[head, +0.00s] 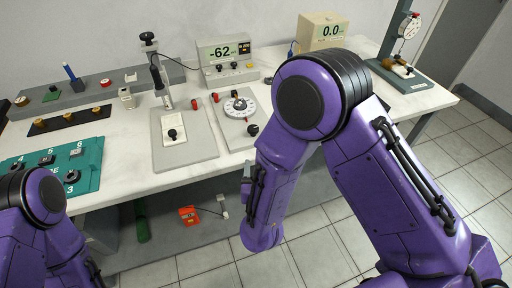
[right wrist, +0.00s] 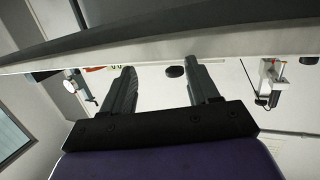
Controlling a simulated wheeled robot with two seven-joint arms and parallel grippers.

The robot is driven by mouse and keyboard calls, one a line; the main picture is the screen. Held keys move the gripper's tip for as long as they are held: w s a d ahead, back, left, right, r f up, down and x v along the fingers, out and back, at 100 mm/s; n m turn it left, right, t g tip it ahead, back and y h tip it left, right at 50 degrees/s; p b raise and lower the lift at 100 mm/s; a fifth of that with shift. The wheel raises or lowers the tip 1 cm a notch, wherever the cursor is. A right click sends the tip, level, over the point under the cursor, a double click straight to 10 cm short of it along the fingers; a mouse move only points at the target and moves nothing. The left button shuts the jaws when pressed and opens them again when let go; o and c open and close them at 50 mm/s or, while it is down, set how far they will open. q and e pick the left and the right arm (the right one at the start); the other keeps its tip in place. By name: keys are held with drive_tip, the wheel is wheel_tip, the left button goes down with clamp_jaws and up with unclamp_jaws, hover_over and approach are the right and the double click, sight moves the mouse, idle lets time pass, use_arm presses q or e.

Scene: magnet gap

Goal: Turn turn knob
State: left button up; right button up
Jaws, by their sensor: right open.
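Several black knobs show on the bench in the head view. One knob (head: 172,134) stands on a pale plate with a post, and another knob (head: 252,129) stands beside a white round dial (head: 240,107). I cannot tell which one is the turn knob. My right gripper (right wrist: 163,90) is open and empty in the right wrist view, apart from the knobs. A dark round thing (right wrist: 175,71) shows beyond the gap between its fingers. In the head view my right forearm hangs in front of the bench. My left arm shows at the lower left, its gripper out of frame.
A teal numbered panel (head: 92,172) lies at the bench's left end. A gauge stand (head: 402,78) is at the right. Floor (head: 310,232) shows in front of the bench.

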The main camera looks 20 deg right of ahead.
drive_tip(key=t, duration=0.2)
approach(253, 133)
drive_tip(key=shift+h, duration=0.4)
drive_tip(key=x, duration=0.4)
drive_tip(key=p+x, duration=0.1)
drive_tip(key=x, duration=0.4)
drive_tip(key=shift+w+a, duration=0.2)
drive_tip(key=shift+w+d+f, duration=0.1)
drive_tip(key=shift+w+d, duration=0.05)
drive_tip(key=shift+w, duration=0.3)
drive_tip(key=c, duration=1)
use_arm(q)
drive_tip(key=shift+s+d, duration=0.1)
drive_tip(key=shift+s, duration=0.1)
